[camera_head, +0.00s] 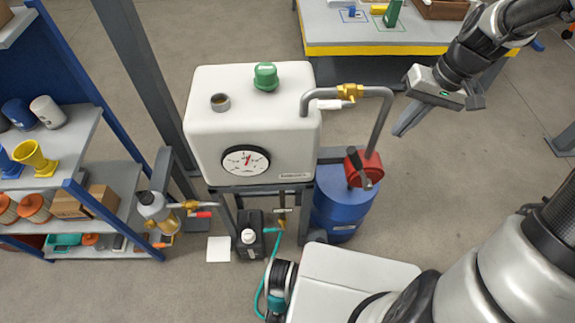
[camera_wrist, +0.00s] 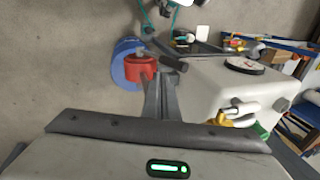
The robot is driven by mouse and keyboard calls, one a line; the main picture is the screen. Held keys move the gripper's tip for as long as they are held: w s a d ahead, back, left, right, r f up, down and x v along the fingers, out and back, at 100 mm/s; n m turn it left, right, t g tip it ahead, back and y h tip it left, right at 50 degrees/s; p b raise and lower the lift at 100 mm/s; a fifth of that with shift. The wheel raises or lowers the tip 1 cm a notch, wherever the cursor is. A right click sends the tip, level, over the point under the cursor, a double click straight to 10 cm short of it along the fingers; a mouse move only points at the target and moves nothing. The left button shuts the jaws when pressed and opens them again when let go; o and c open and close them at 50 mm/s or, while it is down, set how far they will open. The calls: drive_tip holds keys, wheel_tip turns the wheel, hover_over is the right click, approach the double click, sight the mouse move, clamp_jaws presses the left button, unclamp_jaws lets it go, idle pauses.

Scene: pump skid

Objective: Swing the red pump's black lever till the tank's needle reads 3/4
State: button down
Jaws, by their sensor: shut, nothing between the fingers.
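The red pump (camera_head: 355,166) sits on top of the blue drum (camera_head: 342,212), at the lower end of a grey pipe from the tank. Its black lever (camera_head: 363,176) slants across the pump's front; in the wrist view the lever (camera_wrist: 168,55) lies just beyond my fingertips. The white tank (camera_head: 215,125) has a round gauge (camera_head: 245,161) on its front. The needle points nearly straight up; the fine marks are too small to read. My gripper (camera_head: 399,131) is shut and empty, above and right of the pump, apart from it. It also shows in the wrist view (camera_wrist: 161,78).
The grey pipe (camera_head: 384,115) with a yellow valve (camera_head: 349,92) runs between tank and pump, left of my gripper. A workbench (camera_head: 370,48) stands behind, and a shelf rack (camera_head: 95,185) at the left. The floor right of the drum is clear.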

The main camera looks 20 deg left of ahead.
idle(0.3)
drive_tip(key=c, duration=1.9)
unclamp_jaws()
drive_tip(key=o, duration=0.3)
drive_tip(key=shift+s+f, duration=0.1)
drive_tip(key=shift+f, duration=0.1)
drive_tip(key=shift+o, duration=0.2)
drive_tip(key=s+f+m+g+y+b, duration=0.3)
drive_tip(key=s+f+m+y+b, duration=0.4)
drive_tip(key=f+m, duration=0.35)
drive_tip(key=w+d+f+m+t+y+b, duration=0.35)
drive_tip(key=m+t+y, duration=0.4)
drive_tip(key=m, duration=0.25)
drive_tip(key=x, duration=1.6)
drive_tip(key=shift+w+a, duration=0.2)
drive_tip(key=shift+c, duration=0.4)
